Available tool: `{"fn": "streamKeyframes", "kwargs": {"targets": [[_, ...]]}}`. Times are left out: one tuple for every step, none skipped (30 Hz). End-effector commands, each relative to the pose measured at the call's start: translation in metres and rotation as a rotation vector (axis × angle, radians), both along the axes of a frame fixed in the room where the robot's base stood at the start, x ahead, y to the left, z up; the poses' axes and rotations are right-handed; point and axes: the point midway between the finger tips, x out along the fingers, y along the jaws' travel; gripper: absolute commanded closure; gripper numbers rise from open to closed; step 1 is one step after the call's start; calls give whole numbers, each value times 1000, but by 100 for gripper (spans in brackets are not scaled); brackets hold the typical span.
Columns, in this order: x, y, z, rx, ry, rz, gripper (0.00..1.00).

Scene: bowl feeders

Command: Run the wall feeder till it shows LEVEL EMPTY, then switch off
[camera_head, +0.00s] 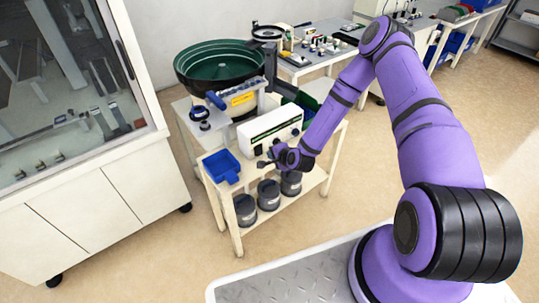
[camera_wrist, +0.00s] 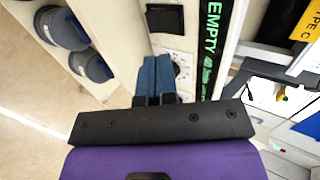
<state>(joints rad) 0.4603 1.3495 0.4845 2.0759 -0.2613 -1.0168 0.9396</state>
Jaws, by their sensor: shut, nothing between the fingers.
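The feeder with a dark green bowl (camera_head: 218,62) stands on a cart by the wall. Its white control box (camera_head: 272,128) faces me at the cart's front. In the wrist view the box's dark display strip (camera_wrist: 209,40) reads EMPTY in large green letters, with smaller green text beside it; the rest is cut off or hidden. My gripper (camera_head: 265,161) is at the box's front panel. Its blue fingers (camera_wrist: 157,72) are shut and empty, close to a dark round knob (camera_wrist: 177,68) that they partly hide. A black block-like part (camera_wrist: 165,18) is on the panel. I cannot tell whether the fingers touch anything.
A blue tray (camera_head: 221,167) sits on the cart beside the box. Several grey pots (camera_head: 245,210) stand on the lower shelf. A glass-fronted cabinet (camera_head: 75,180) is close on the left. A workbench (camera_head: 320,50) with small parts is behind. The floor in front is clear.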

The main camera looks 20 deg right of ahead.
Motion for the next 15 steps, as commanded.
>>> {"fn": "streamKeyframes", "kwargs": {"targets": [[-5, -2, 4, 0, 1, 0, 100], [-9, -3, 7, 0, 1, 0, 100], [-13, -5, 10, -1, 1, -1, 100], [-17, -6, 13, -1, 1, -1, 100], [-20, -7, 16, 0, 1, -1, 100], [-26, -9, 19, 0, 2, -1, 100], [-29, -10, 22, 0, 1, -1, 100], [-33, -11, 25, 0, 1, -1, 100], [-37, -13, 29, 0, 0, -1, 100], [-40, -14, 31, 0, 0, -1, 100], [-43, -14, 33, 0, 1, -1, 100], [-46, -15, 35, 1, 1, 0, 100], [-48, -16, 37, 1, 1, 0, 100], [-50, -16, 38, 0, 1, 1, 100], [-51, -17, 39, 0, 1, 1, 100]]}}
